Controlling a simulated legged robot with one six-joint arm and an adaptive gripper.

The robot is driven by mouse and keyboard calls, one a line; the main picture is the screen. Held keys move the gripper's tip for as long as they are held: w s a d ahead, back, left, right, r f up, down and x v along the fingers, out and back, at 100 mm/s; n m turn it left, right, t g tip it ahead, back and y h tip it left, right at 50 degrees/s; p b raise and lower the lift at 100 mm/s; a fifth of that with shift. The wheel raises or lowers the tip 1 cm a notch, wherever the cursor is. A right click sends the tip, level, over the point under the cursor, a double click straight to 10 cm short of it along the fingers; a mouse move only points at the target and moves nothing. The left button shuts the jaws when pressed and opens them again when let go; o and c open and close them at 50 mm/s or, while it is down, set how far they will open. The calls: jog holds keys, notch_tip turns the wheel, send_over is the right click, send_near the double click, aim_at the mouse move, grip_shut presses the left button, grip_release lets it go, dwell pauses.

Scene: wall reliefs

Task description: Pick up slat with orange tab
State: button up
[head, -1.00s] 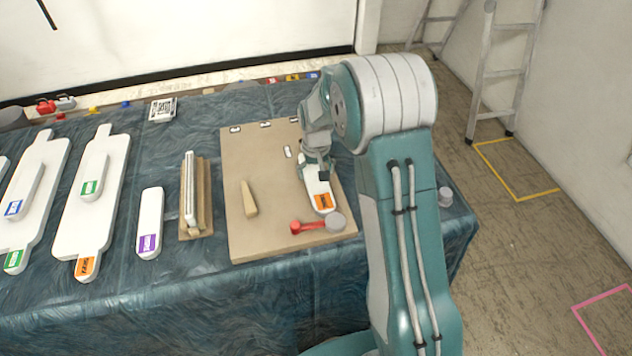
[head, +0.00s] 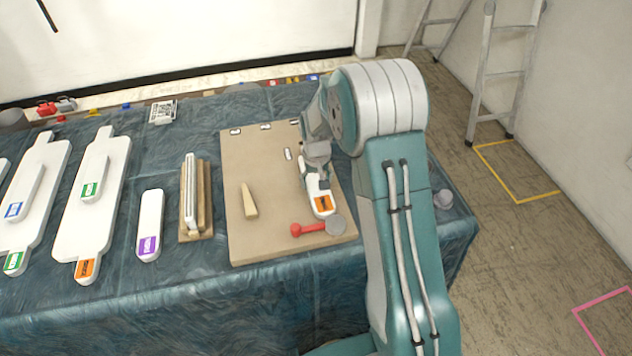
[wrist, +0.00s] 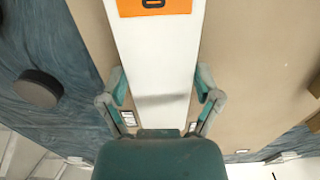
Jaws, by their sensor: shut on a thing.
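The slat with the orange tab (head: 320,192) lies on the tan board at the right of the table. Its orange tab end points toward the front of the table. My gripper (head: 318,177) is over the slat's far part and shut on it. In the wrist view, the white slat (wrist: 157,60) runs between the two fingers of my gripper (wrist: 159,85), with the orange tab at the top edge. The slat's far end is hidden by my gripper. I cannot tell whether the slat is lifted off the board.
The tan board (head: 270,225) also holds a wooden wedge (head: 249,200) and a red-handled tool with a grey head (head: 318,228). A purple-tabbed slat (head: 150,225) and large white panels (head: 92,205) lie to the left. A wooden rack (head: 205,200) stands between.

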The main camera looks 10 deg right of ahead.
aim_at(316, 181)
jog(key=shift+r, duration=0.4)
notch_tip(316, 181, up, 2)
jog(key=shift+r, duration=0.15)
jog(key=s+r, duration=0.1)
jog(key=r, duration=0.1)
jog(key=s+r, duration=0.1)
jog(key=s, duration=0.1)
jog(key=s+r, duration=0.1)
jog(key=r, duration=0.1)
jog(key=shift+s+a+r, duration=0.3)
jog(key=shift+s+r, duration=0.05)
jog(key=shift+s, duration=0.05)
jog(key=s+r, duration=0.4)
jog(key=s, duration=0.5)
jog(key=shift+a, duration=0.45)
jog(key=shift+s, duration=0.1)
